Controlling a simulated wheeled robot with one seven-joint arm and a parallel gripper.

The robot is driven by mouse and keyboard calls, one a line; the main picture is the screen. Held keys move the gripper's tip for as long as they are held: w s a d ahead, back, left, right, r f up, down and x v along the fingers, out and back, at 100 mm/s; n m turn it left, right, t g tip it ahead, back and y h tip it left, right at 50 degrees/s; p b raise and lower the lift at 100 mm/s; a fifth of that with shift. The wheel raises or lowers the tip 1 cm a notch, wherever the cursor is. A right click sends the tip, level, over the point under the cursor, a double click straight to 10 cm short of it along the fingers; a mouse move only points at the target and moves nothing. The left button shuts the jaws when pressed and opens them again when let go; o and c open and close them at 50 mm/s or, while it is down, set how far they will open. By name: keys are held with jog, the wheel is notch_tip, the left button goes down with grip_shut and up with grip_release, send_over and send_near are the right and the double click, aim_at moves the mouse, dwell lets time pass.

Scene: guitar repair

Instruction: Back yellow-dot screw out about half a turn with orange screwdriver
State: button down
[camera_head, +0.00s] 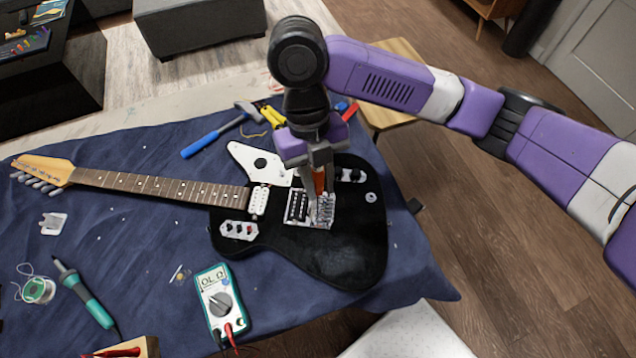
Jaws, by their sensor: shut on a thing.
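A black electric guitar (345,255) lies flat on a blue cloth, its neck pointing left. Its metal bridge (322,212) sits on the right half of the body. My gripper (319,186) comes down from above over the bridge area and is shut on the orange screwdriver (319,181), whose orange handle shows between the fingers. The screwdriver points down toward the bridge. Its tip and whether it touches a screw cannot be made out. The yellow-dot screw cannot be told apart at this size and is partly behind the fingers.
A blue-handled hammer (212,136) and yellow-handled tool (272,116) lie behind the guitar. A teal multimeter (220,301), soldering iron (85,297) and solder spool (38,290) lie in front. A wooden stool (393,112) stands behind the table's right side.

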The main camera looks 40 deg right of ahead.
jog(key=n+h+b, duration=0.1)
jog(key=n, duration=0.2)
jog(key=shift+f, duration=0.15)
jog(key=n+b, duration=0.1)
jog(key=n, duration=0.2)
jog(key=shift+d+f+n+h, duration=0.1)
jog(key=shift+d+n+h, duration=0.05)
jog(key=shift+n+h, duration=0.2)
jog(key=shift+n+h+b, duration=0.35)
jog(key=shift+n+b, duration=0.25)
jog(key=shift+n, duration=0.45)
jog(key=shift+w+d+n+t+h+b, duration=0.1)
jog(key=shift+n+t+h+b, duration=0.35)
jog(key=shift+n, duration=0.75)
jog(key=n, duration=0.1)
jog(key=n+b, duration=0.1)
jog(key=shift+r+n, duration=0.2)
jog(key=shift+n, duration=0.1)
jog(key=shift+r, duration=0.15)
